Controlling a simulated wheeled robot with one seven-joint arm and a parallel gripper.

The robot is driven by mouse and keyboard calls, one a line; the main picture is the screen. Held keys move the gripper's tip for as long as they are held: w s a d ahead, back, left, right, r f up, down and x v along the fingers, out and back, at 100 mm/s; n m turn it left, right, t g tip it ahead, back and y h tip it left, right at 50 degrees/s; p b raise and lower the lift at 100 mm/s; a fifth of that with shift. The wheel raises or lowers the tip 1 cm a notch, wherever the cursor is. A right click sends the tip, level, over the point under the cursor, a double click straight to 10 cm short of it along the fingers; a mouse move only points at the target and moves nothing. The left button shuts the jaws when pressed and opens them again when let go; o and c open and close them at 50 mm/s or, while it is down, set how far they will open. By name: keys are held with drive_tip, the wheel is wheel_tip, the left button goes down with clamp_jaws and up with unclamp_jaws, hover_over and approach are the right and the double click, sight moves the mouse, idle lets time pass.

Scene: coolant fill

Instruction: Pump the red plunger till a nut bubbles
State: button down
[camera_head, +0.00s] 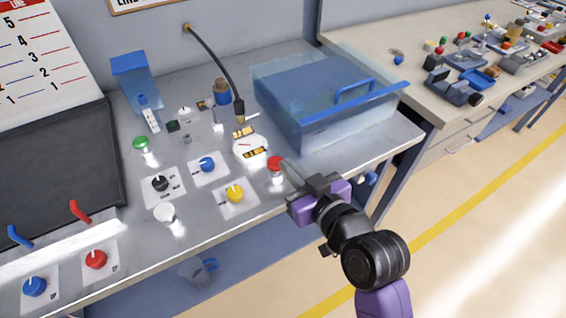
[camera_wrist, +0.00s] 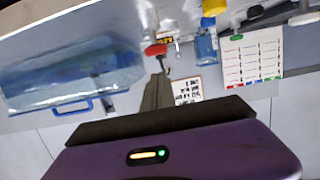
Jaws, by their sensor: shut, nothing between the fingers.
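The red plunger (camera_head: 275,163) has a red cap on a pale stem and stands near the right front of the grey bench. It also shows in the wrist view (camera_wrist: 156,50), just beyond my fingertips. My gripper (camera_head: 287,166) is shut and empty, with its fingertips close beside the plunger's cap on the right. I cannot tell whether they touch it. In the wrist view my fingers (camera_wrist: 159,78) are together. A white round fitting (camera_head: 250,149) with yellow-and-black labels sits just behind the plunger. I cannot make out a nut or any bubbles.
A clear blue lidded box (camera_head: 320,100) stands behind my gripper. Blue (camera_head: 207,164), yellow (camera_head: 235,193) and black (camera_head: 160,183) knobs, a white knob (camera_head: 166,213) and a green button (camera_head: 141,143) lie left of the plunger. A dark hose (camera_head: 222,60) hangs down behind the fitting.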

drive_tip(key=v, duration=0.6)
drive_tip(key=shift+b, duration=0.3)
drive_tip(key=shift+r, duration=1.3)
drive_tip(key=shift+w, duration=0.1)
drive_tip(key=p, duration=0.1)
hover_over(276, 164)
drive_tip(key=s+d, duration=0.1)
drive_tip(key=s, duration=0.1)
wheel_tip(276, 164, down, 2)
drive_tip(key=f, duration=0.4)
drive_tip(key=shift+w+d+f, duration=0.15)
drive_tip(key=shift+w+f, duration=0.05)
drive_tip(key=shift+w, duration=0.05)
